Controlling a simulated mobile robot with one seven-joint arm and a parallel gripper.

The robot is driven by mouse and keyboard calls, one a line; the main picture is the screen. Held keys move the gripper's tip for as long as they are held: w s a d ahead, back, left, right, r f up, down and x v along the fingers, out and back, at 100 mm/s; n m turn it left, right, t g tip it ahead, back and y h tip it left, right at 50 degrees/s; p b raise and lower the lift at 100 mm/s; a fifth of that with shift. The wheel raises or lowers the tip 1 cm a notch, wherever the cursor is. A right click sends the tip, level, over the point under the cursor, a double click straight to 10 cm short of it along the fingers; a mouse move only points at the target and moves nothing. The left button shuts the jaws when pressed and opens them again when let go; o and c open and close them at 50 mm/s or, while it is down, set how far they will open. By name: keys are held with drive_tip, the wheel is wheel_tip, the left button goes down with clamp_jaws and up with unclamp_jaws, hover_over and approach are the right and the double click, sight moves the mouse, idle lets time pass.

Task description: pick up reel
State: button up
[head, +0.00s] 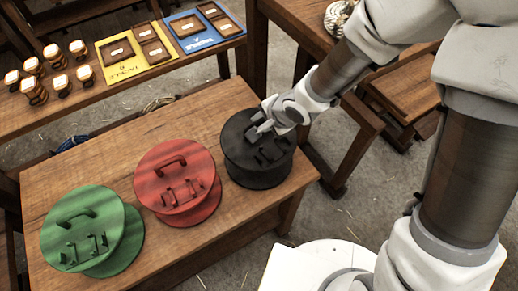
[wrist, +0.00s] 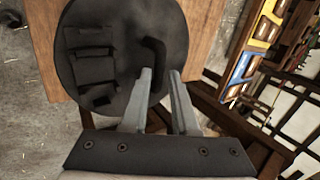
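Three reels stand on a wooden bench: a green reel (head: 88,232) at the left, a red reel (head: 177,178) in the middle and a black reel (head: 245,160) at the right end. Each has a handle on its top face. My gripper (head: 259,130) is at the top of the black reel, by its handle. In the wrist view the black reel (wrist: 115,50) fills the upper left. My gripper's fingers (wrist: 162,73) are apart there, and the black handle (wrist: 155,56) shows between and just beyond their tips. Whether they touch it I cannot tell.
The bench (head: 120,150) has bare wood behind the reels. A shelf behind carries several small spools (head: 56,57), a yellow board (head: 133,50) and a blue board (head: 198,28). A rope ball (head: 338,17) sits on another table at the top right.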

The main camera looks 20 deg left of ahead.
sight(257, 124)
drive_tip(key=b+x, duration=0.1)
drive_tip(key=x, duration=0.3)
drive_tip(key=shift+w+f, duration=0.15)
drive_tip(key=shift+f, duration=0.05)
clamp_jaws()
drive_tip(key=shift+r, duration=0.1)
idle(1.1)
